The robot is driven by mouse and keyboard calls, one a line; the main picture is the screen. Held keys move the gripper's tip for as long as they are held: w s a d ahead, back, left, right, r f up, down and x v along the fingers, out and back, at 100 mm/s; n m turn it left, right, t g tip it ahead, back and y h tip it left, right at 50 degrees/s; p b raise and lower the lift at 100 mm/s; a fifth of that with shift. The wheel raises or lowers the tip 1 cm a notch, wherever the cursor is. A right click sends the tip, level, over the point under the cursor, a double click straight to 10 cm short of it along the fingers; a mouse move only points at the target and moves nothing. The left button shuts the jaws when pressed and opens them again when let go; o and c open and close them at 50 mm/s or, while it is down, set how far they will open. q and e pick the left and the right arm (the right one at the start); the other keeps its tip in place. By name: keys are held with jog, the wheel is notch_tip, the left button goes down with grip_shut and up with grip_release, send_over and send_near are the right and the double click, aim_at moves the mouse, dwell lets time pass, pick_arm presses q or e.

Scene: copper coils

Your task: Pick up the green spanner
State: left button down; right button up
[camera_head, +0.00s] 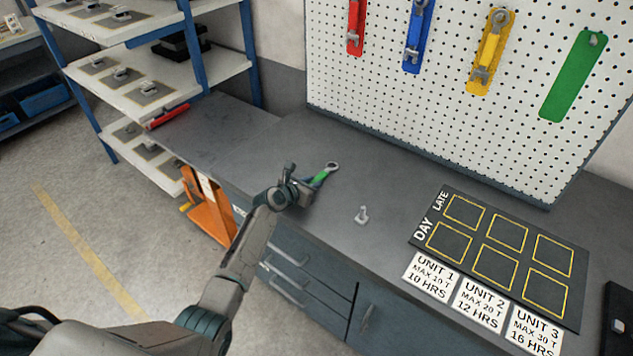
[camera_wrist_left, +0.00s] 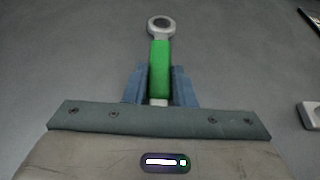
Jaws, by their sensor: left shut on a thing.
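The green spanner (camera_head: 321,177) is at the workbench, with its ring end pointing away from my arm in the head view. In the left wrist view the spanner (camera_wrist_left: 160,66) has a green handle and a grey ring end. My left gripper (camera_wrist_left: 160,85) is shut on the green handle, with one blue finger on each side. The gripper (camera_head: 308,184) shows small in the head view, low over the bench. I cannot tell whether the spanner touches the bench top. Its lower end is hidden by the gripper. My right gripper is not in view.
A small grey fitting (camera_head: 362,215) stands to the right. A black board with yellow squares (camera_head: 500,262) lies further right. A pegboard (camera_head: 420,90) with red, blue, yellow and green tool outlines rises behind. Shelves (camera_head: 110,70) stand left.

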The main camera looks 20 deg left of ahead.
pick_arm(q)
jog(key=shift+r, duration=0.15)
jog(key=shift+r, duration=0.2)
jog(key=r, duration=0.2)
jog(key=shift+s+r, duration=0.3)
jog(key=shift+r, duration=0.05)
jog(key=s, duration=0.4)
jog(key=s+d+r+b, duration=0.1)
jog(key=s, duration=0.9)
jog(key=shift+s+d+r, duration=0.1)
jog(key=shift+d+r, duration=0.1)
jog(key=shift+d, duration=0.2)
jog(key=shift+s+r+b, duration=0.1)
jog(key=shift+s+b, duration=0.2)
jog(key=shift+s, duration=0.25)
jog(key=shift+d+r, duration=0.1)
